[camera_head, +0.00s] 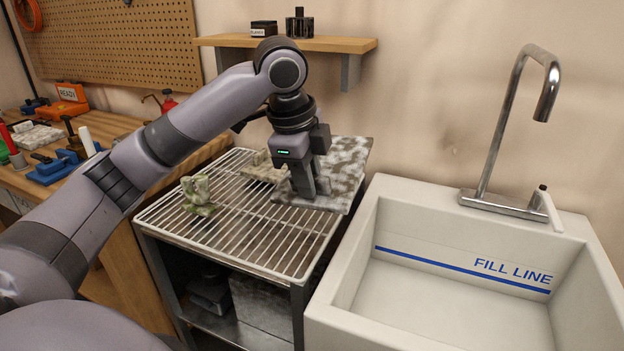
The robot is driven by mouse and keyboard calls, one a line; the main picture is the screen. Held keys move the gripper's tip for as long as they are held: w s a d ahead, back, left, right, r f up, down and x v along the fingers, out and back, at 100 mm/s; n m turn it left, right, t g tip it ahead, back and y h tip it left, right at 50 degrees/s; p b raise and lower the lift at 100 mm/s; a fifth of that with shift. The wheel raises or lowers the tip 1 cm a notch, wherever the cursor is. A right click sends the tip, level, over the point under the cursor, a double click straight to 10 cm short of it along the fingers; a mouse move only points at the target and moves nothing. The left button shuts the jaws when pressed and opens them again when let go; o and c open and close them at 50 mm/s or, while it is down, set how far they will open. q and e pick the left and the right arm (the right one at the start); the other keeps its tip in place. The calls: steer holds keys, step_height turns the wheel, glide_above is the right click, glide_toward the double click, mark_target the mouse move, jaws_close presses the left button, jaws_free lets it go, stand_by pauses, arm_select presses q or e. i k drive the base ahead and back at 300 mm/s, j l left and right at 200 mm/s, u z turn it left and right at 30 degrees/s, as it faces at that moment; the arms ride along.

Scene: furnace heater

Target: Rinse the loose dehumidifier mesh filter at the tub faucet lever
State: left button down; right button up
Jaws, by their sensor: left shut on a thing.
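My left gripper (306,191) points down at the right end of the wire rack and is shut on a flat, mottled grey-white panel, which looks like the mesh filter (346,158). The panel lies roughly level over the rack's back right corner, close to the tub; whether it touches the rack is unclear. The fingers hide part of its near edge. The white tub (405,194) stands at the right and looks empty, with a blue fill line inside. Its chrome faucet (492,135) curves over the back rim. The pale faucet lever (547,208) stands at the faucet's right. My right gripper is out of view.
The wire rack (235,238) holds a small mottled greenish object (198,193) and a flat pale piece (262,168). A wall shelf (345,44) hangs above my left arm. A cluttered wooden bench (110,128) stands at the left. The space above the tub is clear.

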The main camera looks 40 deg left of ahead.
mark_target(556, 225)
steer(key=l, duration=1.55)
steer(key=i, duration=0.05)
